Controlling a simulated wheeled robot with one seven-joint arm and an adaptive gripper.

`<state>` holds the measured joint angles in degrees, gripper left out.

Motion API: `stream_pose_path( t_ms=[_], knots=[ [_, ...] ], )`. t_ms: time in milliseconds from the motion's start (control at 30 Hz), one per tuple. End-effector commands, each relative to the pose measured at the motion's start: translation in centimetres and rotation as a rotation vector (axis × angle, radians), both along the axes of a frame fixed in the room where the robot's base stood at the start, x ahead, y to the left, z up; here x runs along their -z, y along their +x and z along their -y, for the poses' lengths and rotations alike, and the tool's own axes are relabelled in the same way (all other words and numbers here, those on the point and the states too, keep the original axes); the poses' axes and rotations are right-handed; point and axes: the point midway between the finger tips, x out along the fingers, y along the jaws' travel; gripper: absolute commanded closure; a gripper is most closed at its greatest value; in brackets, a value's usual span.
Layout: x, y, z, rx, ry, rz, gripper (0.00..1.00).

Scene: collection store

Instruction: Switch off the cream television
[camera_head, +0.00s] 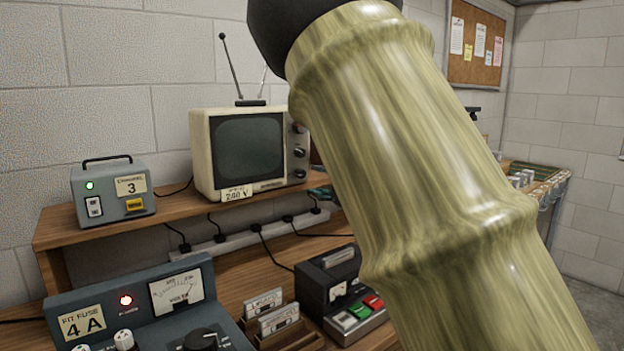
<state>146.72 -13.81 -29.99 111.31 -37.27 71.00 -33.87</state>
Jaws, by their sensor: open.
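The cream television (251,152) stands on a wooden shelf against the block wall, left of the picture's middle. Its screen (249,147) is dark grey-green, and I see no picture on it. Dark knobs (299,152) sit in a column on its right side, partly close to the edge of my arm in the picture. A label on its lower front reads 240 V. A two-rod aerial (251,101) stands on top. My gripper is not in view; my arm crosses the middle and right of the picture.
A grey box (113,190) with a green light and a 3 label stands left on the shelf (110,229). A power strip (240,240) with plugs runs below. A blue-grey console (190,283), cassettes (275,312) and a recorder (342,300) occupy the lower bench.

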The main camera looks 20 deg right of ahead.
Motion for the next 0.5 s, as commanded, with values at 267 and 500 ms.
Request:
stream_pose_path(
  t_ms=[267,500],
  knots=[
    [0.1,-3.5,1.3,0.001,0.0,-0.001,0.55],
    [0.1,-4.4,1.6,0.0,0.0,-0.001,0.55]
  ],
)
